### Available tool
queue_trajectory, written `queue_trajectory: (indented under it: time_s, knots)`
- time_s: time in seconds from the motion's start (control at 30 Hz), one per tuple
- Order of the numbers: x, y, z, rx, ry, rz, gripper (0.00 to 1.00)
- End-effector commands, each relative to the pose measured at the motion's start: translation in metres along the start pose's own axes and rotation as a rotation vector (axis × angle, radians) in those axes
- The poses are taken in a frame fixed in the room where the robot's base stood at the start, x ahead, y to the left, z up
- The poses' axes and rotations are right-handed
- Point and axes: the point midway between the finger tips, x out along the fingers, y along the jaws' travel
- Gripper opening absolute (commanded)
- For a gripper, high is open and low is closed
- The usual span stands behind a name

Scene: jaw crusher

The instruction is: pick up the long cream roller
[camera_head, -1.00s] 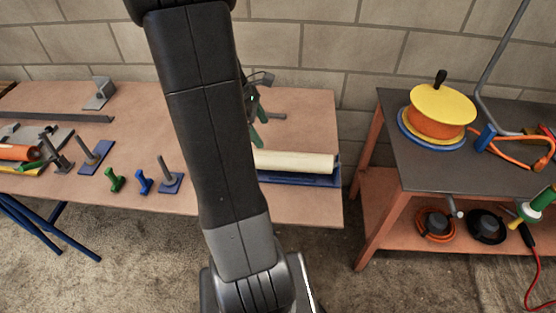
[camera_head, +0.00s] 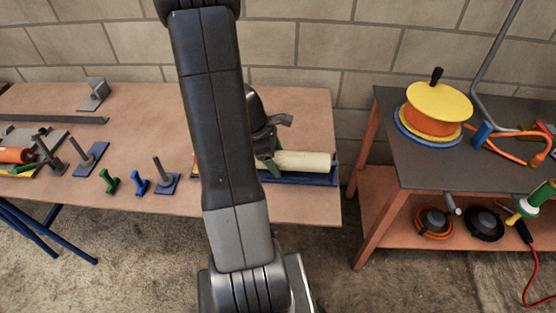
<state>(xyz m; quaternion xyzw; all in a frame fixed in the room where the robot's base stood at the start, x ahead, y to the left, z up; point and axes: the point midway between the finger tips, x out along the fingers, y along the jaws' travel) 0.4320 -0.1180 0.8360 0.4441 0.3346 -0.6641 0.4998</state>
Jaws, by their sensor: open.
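The long cream roller (camera_head: 305,161) lies on a blue tray (camera_head: 318,180) near the front right of the brown table. Its left part is hidden behind my arm and gripper. My gripper (camera_head: 272,160) is partly hidden behind my arm; what shows of it is at the roller's visible left part, with a green finger in front of or beside the roller. The jaws are open. I cannot tell whether they touch the roller.
Green and blue brackets (camera_head: 109,181) and blue-based posts (camera_head: 166,182) stand left of my arm. A second table (camera_head: 385,135) on the right bears a yellow and orange reel (camera_head: 437,112). A gap of bare floor separates the tables.

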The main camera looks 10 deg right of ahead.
Motion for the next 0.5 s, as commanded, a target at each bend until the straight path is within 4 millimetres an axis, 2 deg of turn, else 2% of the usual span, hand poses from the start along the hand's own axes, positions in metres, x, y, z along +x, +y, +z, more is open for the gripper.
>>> queue_trajectory:
  time_s: [0.17,0.5]
  knots:
    - [0.0,0.0,0.0,0.0,0.0,0.0,0.77]
    - [-0.0002,-0.0001,0.0,0.0,0.0,0.0,0.13]
